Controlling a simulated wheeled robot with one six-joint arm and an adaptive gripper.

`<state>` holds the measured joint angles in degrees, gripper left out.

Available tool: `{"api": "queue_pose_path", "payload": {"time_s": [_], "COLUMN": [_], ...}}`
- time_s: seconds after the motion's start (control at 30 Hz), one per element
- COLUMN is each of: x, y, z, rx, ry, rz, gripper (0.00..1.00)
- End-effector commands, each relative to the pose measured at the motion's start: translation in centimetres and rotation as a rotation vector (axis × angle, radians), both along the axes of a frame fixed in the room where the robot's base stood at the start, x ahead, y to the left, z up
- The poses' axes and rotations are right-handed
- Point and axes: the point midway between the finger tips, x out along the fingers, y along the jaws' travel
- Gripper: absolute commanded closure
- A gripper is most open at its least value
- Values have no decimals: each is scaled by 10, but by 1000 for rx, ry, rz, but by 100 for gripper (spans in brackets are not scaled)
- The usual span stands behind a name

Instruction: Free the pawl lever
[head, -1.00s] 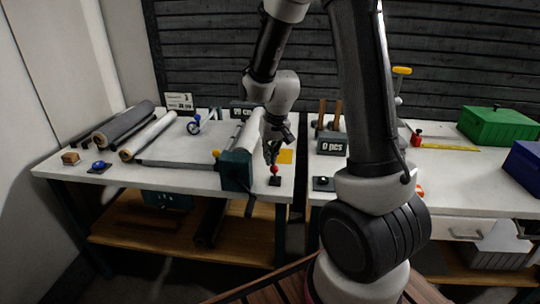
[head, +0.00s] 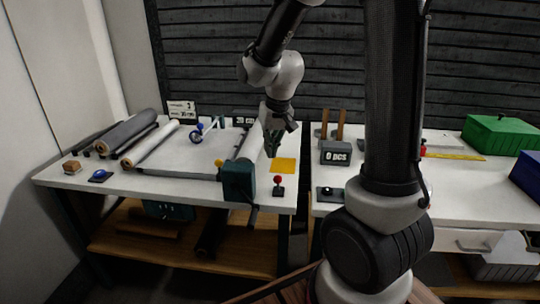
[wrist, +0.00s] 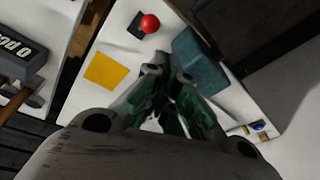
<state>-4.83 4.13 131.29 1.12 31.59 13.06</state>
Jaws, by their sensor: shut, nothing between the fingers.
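A small lever with a red ball knob (head: 278,180) stands on a black base at the front right of the left bench. It also shows at the top of the wrist view (wrist: 150,24). I cannot tell for sure whether it is the pawl lever. A teal block (head: 239,181) sits left of it at the bench's front edge, with a dark arm (head: 253,213) hanging from its side. My gripper (head: 271,155) is shut and empty, above the bench behind the red knob and apart from it. In the wrist view my fingers (wrist: 165,70) cover part of the bench.
A yellow square (head: 284,165) lies behind the red knob. A pale roll (head: 250,140) runs back from the teal block. Grey rolls (head: 127,131) lie at the left. A counter reading "0 pcs" (head: 335,153) stands on the right bench, across a narrow gap.

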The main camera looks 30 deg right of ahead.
Motion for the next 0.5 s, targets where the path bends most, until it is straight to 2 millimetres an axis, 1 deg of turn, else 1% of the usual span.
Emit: {"api": "queue_pose_path", "payload": {"time_s": [0.03, 0.1, 0.2, 0.5], "x": [-3, -8, -11, -12], "y": [2, 3, 5, 5], "z": [6, 11, 16, 17], "rx": [0, 0, -1, -1], "ry": [-3, -3, -3, -2], "rz": [1, 2, 2, 1], "gripper": [100, 100, 100, 100]}}
